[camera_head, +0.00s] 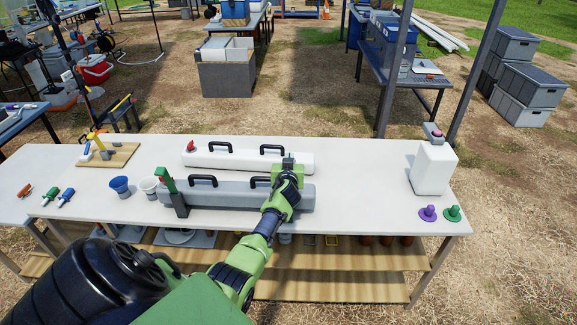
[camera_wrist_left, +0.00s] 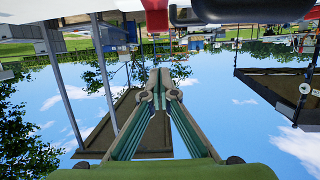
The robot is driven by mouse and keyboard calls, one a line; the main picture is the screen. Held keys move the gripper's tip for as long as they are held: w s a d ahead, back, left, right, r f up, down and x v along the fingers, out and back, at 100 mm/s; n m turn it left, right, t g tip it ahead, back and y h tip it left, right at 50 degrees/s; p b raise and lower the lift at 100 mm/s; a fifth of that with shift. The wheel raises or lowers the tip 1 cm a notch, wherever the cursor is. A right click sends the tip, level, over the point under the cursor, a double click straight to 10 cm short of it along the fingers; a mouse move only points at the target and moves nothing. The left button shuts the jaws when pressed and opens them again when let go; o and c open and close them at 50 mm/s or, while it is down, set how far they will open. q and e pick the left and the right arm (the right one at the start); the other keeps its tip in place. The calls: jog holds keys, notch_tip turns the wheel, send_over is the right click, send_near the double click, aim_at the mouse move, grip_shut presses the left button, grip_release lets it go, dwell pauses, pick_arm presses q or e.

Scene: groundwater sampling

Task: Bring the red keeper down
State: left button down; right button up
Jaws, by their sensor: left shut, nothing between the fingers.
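A small red piece (camera_head: 190,146), which looks like the red keeper, stands at the left end of the white tube (camera_head: 235,160) on the table. My left gripper (camera_head: 288,160) is shut and empty, above the right part of the tubes. In the left wrist view, which looks upside down, the shut fingers (camera_wrist_left: 156,84) show. A red part (camera_wrist_left: 157,18) hangs from the top edge there, apart from the fingers. My right gripper is out of view.
Black handles (camera_head: 220,147) rise from both tubes. Blue and white cups (camera_head: 120,186) stand left of the grey tube. A white container (camera_head: 432,168) and purple and green stoppers (camera_head: 440,213) stand at the right. The white table (camera_head: 365,190) is bare between them.

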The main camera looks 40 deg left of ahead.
pick_arm(q)
jog(key=v, duration=0.8)
jog(key=shift+s+f, duration=0.15)
jog(key=shift+f, duration=0.05)
jog(key=s+d+f+m+g+h, duration=0.3)
jog(key=s+d, duration=0.8)
jog(key=s+d+f+m+g+h, duration=0.2)
jog(key=s+d+m+h, duration=0.15)
jog(key=s+d, duration=0.75)
jog(key=s+d+f+m+g+h, duration=0.3)
jog(key=s+d, duration=0.7)
jog(key=s, duration=0.2)
notch_tip(320, 180, down, 30)
jog(key=s+g+b, duration=0.1)
jog(key=s+b, duration=0.2)
jog(key=s+a+f+g+b, duration=0.1)
jog(key=s+a+f+b, duration=0.1)
jog(key=s+f, duration=1.4)
jog(key=shift+s+a+f+m, duration=0.15)
jog(key=shift+a+f+m, duration=0.3)
jog(key=shift+a+f, duration=0.05)
